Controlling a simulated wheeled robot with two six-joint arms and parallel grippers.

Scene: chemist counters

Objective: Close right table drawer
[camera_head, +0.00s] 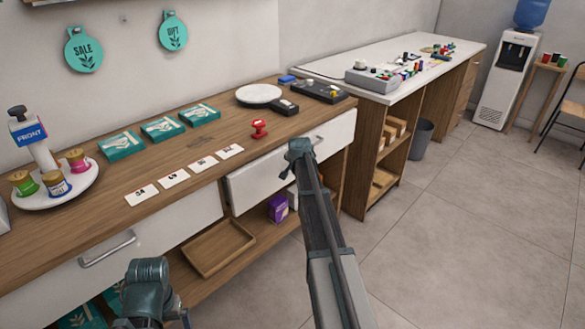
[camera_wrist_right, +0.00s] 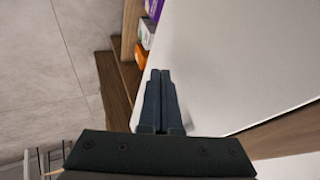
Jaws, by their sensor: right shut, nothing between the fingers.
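The right table drawer has a white front (camera_head: 262,180) under the wooden counter top (camera_head: 185,150). Its left end seems to stand out a little from the counter, but I cannot tell how far. My right gripper (camera_head: 296,152) is at the drawer front, left of its handle (camera_head: 318,140), and hides part of it. In the right wrist view the shut, empty fingers of my right gripper (camera_wrist_right: 160,75) are against or just short of the white drawer front (camera_wrist_right: 235,55); contact is unclear. My left gripper (camera_head: 148,272) is low in front of the left drawer (camera_head: 150,245); its jaws are unclear.
Cards, teal boxes (camera_head: 162,128), a red stamp (camera_head: 259,129) and a round white plate (camera_head: 259,94) are on the counter. Below are a wooden tray (camera_head: 218,248) and a purple box (camera_head: 278,208). A white-topped counter (camera_head: 420,55) stands behind right.

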